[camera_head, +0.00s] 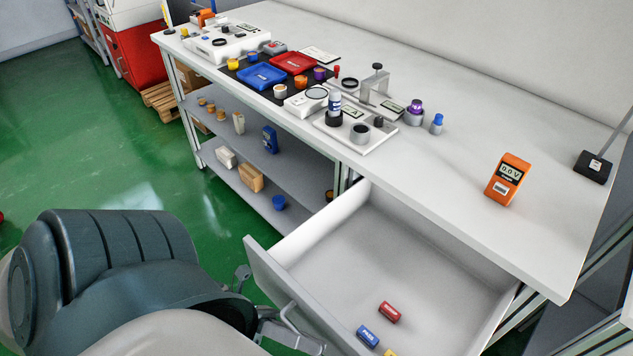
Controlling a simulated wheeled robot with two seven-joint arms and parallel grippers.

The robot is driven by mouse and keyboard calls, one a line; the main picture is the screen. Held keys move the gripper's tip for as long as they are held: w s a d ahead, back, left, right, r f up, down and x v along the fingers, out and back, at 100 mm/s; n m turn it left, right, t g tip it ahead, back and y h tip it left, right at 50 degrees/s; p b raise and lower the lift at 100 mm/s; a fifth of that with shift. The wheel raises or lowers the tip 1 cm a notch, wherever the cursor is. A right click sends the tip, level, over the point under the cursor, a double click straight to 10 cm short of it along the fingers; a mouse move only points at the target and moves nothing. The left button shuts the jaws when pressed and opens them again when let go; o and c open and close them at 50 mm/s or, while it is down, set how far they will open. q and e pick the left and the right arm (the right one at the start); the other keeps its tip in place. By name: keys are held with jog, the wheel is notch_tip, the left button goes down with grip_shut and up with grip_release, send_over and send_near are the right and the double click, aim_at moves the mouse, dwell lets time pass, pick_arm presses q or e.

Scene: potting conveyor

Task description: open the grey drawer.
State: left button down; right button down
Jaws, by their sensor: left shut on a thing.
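The grey drawer (257,269) under the white workbench is pulled well out, and its inside shows. A red block (389,312), a blue block (366,336) and part of a yellow block (389,352) lie on its floor. My left gripper (288,322) is at the drawer's front, at the bottom of the view, shut on the drawer handle (291,312). My left arm hides part of the gripper, and the picture's lower edge cuts off part of the drawer. My right gripper is not in view.
The workbench top (445,160) above the drawer holds an orange meter (508,179), a white fixture (355,135), a blue tray (261,76) and a red tray (293,62). Shelves (270,170) with small items stand left of the drawer. Green floor (120,150) is clear beyond my arm.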

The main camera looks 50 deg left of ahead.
pick_arm(q)
jog(key=c, duration=1.8)
grip_release()
jog(key=shift+c, duration=0.2)
